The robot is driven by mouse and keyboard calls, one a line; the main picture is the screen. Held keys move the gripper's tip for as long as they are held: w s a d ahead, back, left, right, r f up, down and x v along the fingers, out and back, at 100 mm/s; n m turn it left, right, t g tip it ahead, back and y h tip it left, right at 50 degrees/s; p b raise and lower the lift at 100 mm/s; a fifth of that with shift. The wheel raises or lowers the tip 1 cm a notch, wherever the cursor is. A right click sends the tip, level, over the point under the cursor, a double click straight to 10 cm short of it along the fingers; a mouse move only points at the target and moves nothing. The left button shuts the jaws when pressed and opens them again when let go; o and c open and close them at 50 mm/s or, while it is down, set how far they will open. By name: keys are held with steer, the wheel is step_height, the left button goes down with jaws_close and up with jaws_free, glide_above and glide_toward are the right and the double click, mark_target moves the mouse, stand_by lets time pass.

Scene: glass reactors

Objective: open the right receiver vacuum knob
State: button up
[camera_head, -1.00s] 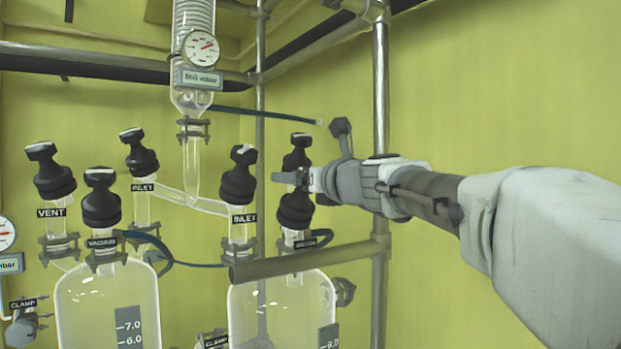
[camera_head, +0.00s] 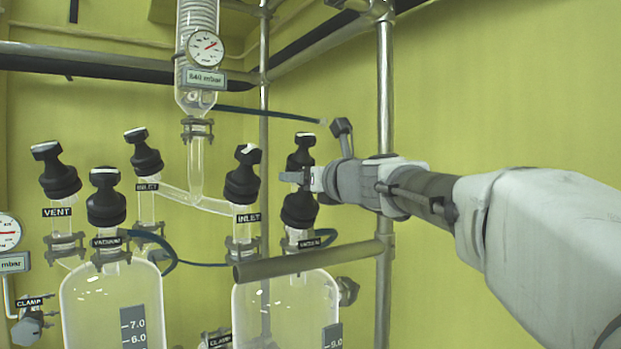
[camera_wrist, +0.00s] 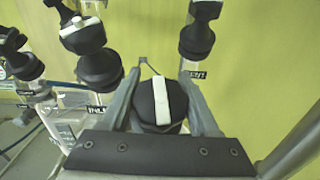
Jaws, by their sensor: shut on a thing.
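The right receiver vacuum knob (camera_head: 300,209) is black and sits on the neck of the right glass receiver (camera_head: 290,300), above a "VACUUM" label. My gripper (camera_head: 300,178) reaches in from the right at the knob's narrow upper part. In the wrist view, the knob's black top with a white stripe (camera_wrist: 162,100) lies between the two fingers of my gripper (camera_wrist: 165,95). The gripper is shut on the knob. The stripe runs nearly along the fingers. The fingers partly hide the knob's neck in the head view.
The right inlet knob (camera_head: 242,178) stands close left of my gripper. The left vacuum knob (camera_head: 106,200), vent knob (camera_head: 58,174) and another inlet knob (camera_head: 146,152) are farther left. A horizontal rail (camera_head: 310,262) crosses before the receiver. A vertical pole (camera_head: 385,130) stands behind my arm.

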steer(key=shift+n+y, duration=0.4)
